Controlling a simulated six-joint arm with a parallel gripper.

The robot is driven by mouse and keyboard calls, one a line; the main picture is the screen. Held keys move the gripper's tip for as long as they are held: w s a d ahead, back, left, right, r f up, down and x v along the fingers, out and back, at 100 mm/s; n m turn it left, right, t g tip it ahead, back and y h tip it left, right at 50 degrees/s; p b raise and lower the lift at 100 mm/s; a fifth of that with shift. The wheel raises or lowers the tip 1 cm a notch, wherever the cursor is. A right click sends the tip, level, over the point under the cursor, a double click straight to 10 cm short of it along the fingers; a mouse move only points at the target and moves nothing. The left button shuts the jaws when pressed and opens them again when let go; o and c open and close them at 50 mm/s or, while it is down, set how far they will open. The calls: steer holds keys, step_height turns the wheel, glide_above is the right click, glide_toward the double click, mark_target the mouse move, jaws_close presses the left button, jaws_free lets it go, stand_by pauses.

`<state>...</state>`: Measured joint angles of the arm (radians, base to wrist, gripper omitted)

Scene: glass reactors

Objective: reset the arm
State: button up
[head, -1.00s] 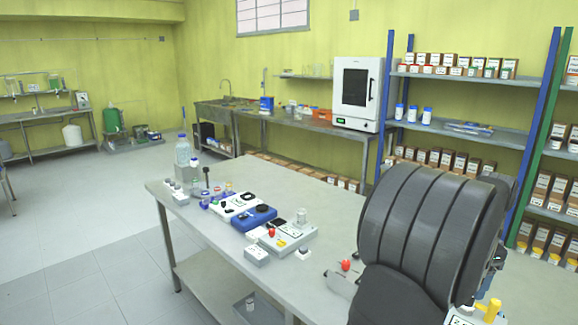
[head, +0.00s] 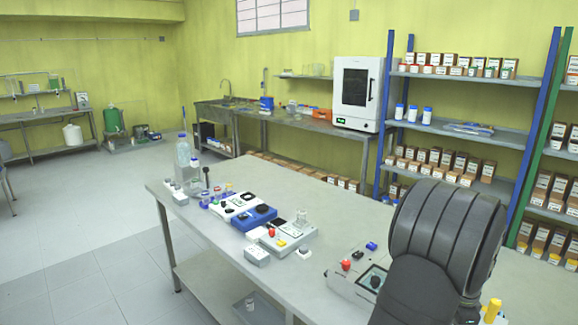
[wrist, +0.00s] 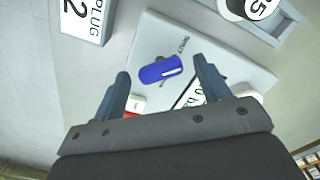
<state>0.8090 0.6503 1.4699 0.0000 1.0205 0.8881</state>
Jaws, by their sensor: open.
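My gripper (wrist: 160,68) shows in the wrist view with its two blue-grey fingers spread apart and nothing held between them. Beyond the fingertips is a pale panel (wrist: 215,45) with a blue oval part (wrist: 161,72) and printed labels. I cannot tell the gap between fingers and panel. In the head view my dark arm covers the front right of the bench, and my gripper is hidden there. A grey control box (head: 345,287) with a red knob (head: 346,265) and a blue part (head: 371,246) stands beside the arm, partly covered by it.
The steel bench (head: 330,215) carries a white device, a blue device (head: 254,218), a grey box with a red knob (head: 285,239), small jars and a clear bottle (head: 183,150). A white box marked PLUG (wrist: 88,20) lies upper left in the wrist view. Bare bench lies behind the devices.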

steer(key=m, duration=1.1)
steer(key=shift+m, duration=2.4)
